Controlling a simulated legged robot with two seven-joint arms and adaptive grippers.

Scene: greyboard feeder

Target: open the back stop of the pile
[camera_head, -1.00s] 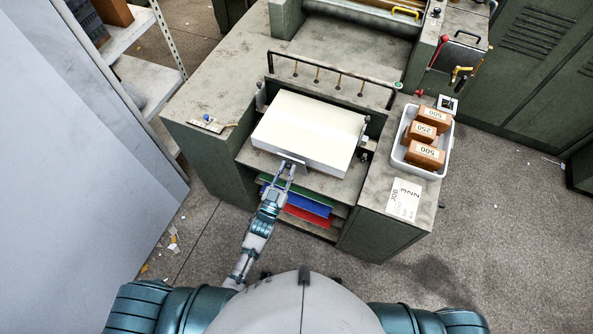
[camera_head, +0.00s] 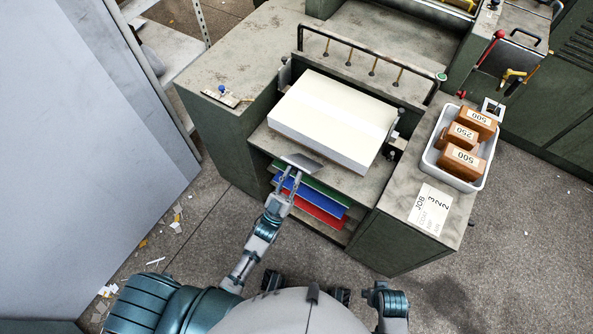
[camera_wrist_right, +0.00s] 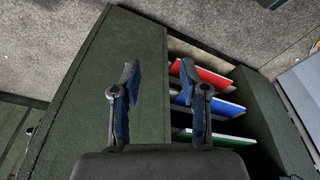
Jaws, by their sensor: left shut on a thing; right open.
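The white pile (camera_head: 332,118) lies on the feeder's shelf in the head view. The back stop, a small grey metal plate (camera_head: 304,162), is at the pile's near edge. It leans back toward me, away from the pile. My left gripper (camera_head: 290,176) is shut on its near edge; the exact grip is small in the picture. My right gripper (camera_wrist_right: 161,80) is open and empty in the right wrist view, in front of the green cabinet side (camera_wrist_right: 125,75).
Red, blue and green boards (camera_head: 312,200) lie on shelves below the pile. A white tray (camera_head: 433,163) with brown blocks stands on the right counter beside a job card (camera_head: 428,208). A black rail (camera_head: 365,62) crosses behind the pile. Floor is clear at right.

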